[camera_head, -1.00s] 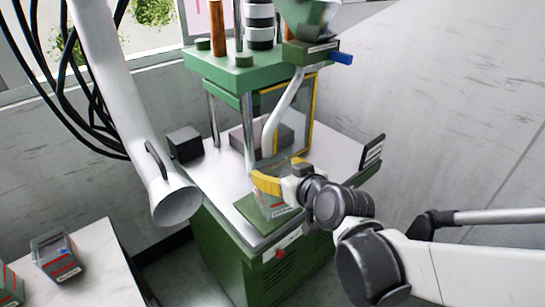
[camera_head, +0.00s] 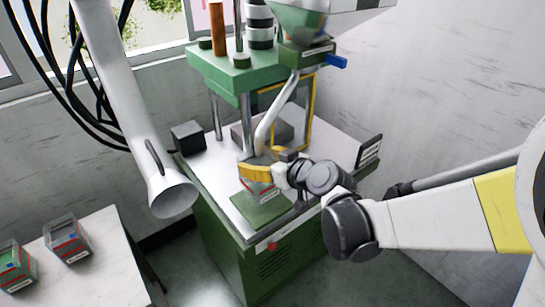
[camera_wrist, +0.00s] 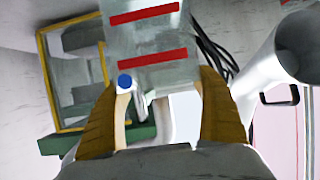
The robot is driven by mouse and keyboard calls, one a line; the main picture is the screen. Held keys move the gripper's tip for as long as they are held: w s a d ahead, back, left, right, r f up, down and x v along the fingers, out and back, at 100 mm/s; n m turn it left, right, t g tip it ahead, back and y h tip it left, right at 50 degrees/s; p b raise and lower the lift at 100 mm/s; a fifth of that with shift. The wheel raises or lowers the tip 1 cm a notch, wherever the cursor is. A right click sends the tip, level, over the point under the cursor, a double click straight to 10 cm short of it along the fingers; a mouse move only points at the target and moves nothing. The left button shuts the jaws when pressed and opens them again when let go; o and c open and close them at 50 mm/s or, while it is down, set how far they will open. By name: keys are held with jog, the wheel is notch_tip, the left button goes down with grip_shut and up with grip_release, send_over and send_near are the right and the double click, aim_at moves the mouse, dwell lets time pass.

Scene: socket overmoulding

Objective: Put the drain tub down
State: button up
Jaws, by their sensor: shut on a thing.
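The drain tub is a clear box with red stripes. In the wrist view the drain tub (camera_wrist: 145,45) fills the top middle, with a blue round spot near its lower left corner. My gripper's yellow fingers (camera_wrist: 160,85) are on both sides of its near end, shut on it. In the head view my gripper (camera_head: 257,172) is at the front of the green press, and the tub (camera_head: 262,187) shows below the fingers, partly hidden. A green square pad (camera_head: 262,208) lies in front of and below it; I cannot tell whether they touch.
The green press (camera_head: 235,62) stands behind, with posts, a bent pipe and a yellow-framed guard (camera_head: 311,110). A black box (camera_head: 187,137) is on its left and a dark sign (camera_head: 369,150) on its right. A white duct (camera_head: 172,195) hangs left. Two clear tubs stand on the white table (camera_head: 110,270).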

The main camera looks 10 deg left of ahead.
aim_at(259, 193)
jog(key=shift+f+b, duration=0.7)
jog(key=shift+f, duration=1.15)
jog(key=shift+f, duration=0.25)
jog(key=o, duration=1.4)
jog(key=shift+r, duration=0.1)
jog(key=shift+c, duration=0.2)
jog(key=shift+r, duration=0.1)
